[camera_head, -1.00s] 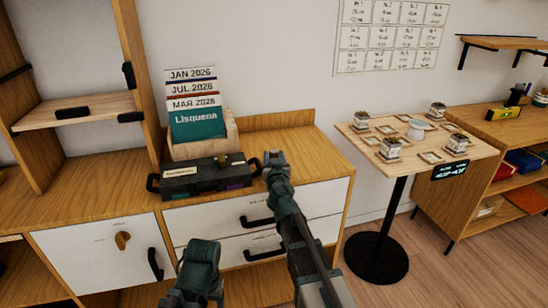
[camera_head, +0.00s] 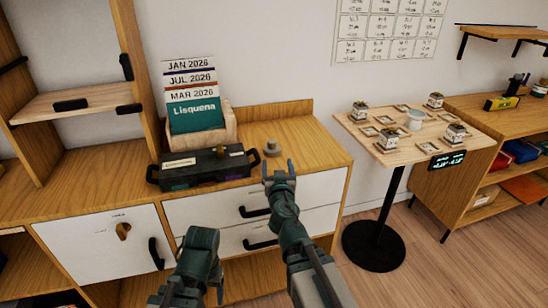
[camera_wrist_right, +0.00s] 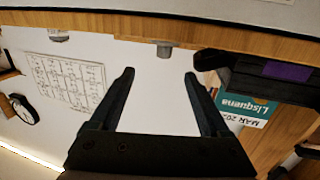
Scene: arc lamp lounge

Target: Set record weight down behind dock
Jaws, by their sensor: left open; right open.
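The record weight appears to be a small grey cylinder (camera_head: 272,147), standing on the wooden cabinet top. It also shows in the right wrist view (camera_wrist_right: 164,50), where the scene is upside down. My right gripper (camera_head: 279,172) is open and empty, in front of the weight and apart from it. A black box with end handles (camera_head: 205,170), possibly the dock, sits left of the weight near the cabinet's front edge; part of it shows in the right wrist view (camera_wrist_right: 262,86). My left gripper (camera_head: 205,265) is low in the head view, in front of the drawers; its fingers are hardly visible.
A wooden holder with date cards (camera_head: 230,125) stands behind the black box. The cabinet top (camera_head: 310,140) is clear right of the weight, with a low back ledge. A small round-based table (camera_head: 345,130) with several little pots stands to the right.

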